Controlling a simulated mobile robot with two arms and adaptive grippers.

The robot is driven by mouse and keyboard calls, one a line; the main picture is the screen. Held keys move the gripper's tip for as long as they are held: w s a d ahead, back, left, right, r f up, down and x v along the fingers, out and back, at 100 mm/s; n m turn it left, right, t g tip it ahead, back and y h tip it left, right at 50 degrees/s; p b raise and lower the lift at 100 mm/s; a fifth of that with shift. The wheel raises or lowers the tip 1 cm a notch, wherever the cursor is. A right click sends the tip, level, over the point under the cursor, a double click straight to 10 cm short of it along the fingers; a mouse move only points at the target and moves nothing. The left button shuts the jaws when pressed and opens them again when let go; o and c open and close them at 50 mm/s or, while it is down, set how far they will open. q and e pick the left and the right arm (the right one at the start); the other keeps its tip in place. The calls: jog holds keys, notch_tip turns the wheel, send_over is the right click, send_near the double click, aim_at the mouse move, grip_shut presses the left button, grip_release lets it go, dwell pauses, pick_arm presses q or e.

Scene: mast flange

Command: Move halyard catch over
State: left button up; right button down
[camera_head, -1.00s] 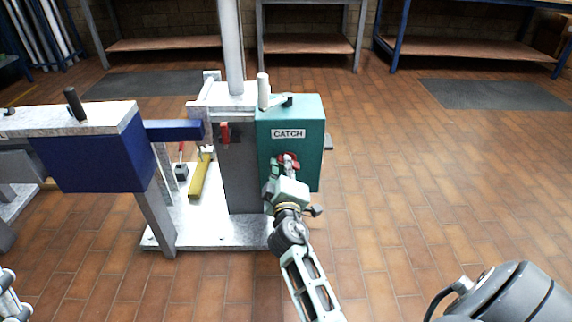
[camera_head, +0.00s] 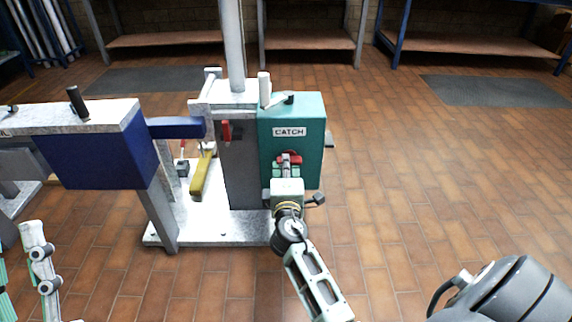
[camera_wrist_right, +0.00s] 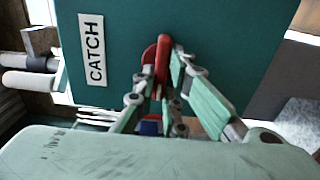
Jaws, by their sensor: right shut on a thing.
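The catch is a red lever on a round red mount (camera_head: 290,159), on the front face of a teal box (camera_head: 307,113) labelled CATCH. In the right wrist view the red lever (camera_wrist_right: 162,60) stands between the fingers. My right gripper (camera_head: 287,168) is shut on the lever, its fingers close to the box face. In the wrist view the fingertips (camera_wrist_right: 167,75) lie on both sides of the lever, and its lower part is partly hidden. Part of my left gripper (camera_head: 38,255) shows at the lower left edge, away from the box; its opening is unclear.
A pale mast (camera_head: 231,45) rises behind the teal box. A blue block (camera_head: 95,160) on a stand is to the left, with a yellow bar (camera_head: 202,175) between them above the metal base plate (camera_head: 215,228). The brick floor to the right is clear.

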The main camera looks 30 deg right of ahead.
dwell(0.3)
jog(key=c, duration=1.8)
grip_release()
jog(key=v, duration=1.2)
